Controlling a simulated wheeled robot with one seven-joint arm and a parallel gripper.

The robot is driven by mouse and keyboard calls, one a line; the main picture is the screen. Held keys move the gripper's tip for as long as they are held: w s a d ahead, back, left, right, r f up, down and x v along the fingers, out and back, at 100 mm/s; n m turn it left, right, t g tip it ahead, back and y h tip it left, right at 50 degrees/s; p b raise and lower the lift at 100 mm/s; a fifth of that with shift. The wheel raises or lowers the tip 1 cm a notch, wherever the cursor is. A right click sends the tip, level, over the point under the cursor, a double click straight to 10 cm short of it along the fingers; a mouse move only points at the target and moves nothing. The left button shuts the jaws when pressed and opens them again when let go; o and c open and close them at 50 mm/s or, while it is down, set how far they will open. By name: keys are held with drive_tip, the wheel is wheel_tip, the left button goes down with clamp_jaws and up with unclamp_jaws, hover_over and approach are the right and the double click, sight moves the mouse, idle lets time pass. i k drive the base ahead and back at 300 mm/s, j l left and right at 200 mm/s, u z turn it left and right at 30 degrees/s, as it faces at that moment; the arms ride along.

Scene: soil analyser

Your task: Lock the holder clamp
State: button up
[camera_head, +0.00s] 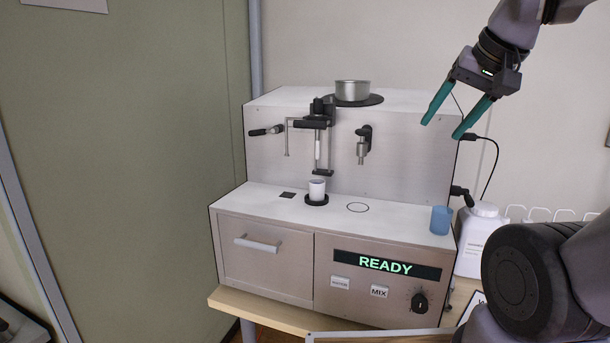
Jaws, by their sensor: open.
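The soil analyser (265,262) is a steel, stepped machine. A dark holder (325,172) on its upright face carries a thin white tube, with a black block at its top. A lever with a black grip (266,130) sticks out to the left of it. I cannot tell for certain which part is the clamp or whether it is locked. A white cup (317,188) stands on a black round base beneath the holder. My gripper (442,130) has two teal fingers apart and empty. It is in the air at the upper right, away from the holder.
A metal pan (352,90) sits on top. A spout (363,147) is right of the holder. A blue cup (441,220) stands at the ledge's right end, near a white jug (481,240). The front has a READY display (386,264), buttons and a knob (419,303).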

sight(273, 131)
drive_tip(key=i+j+u, duration=0.15)
drive_tip(key=j+u, duration=0.25)
drive_tip(key=i+j+u, duration=0.2)
drive_tip(key=u, duration=0.25)
drive_tip(key=i+j, duration=0.05)
drive_tip(key=j, duration=0.05)
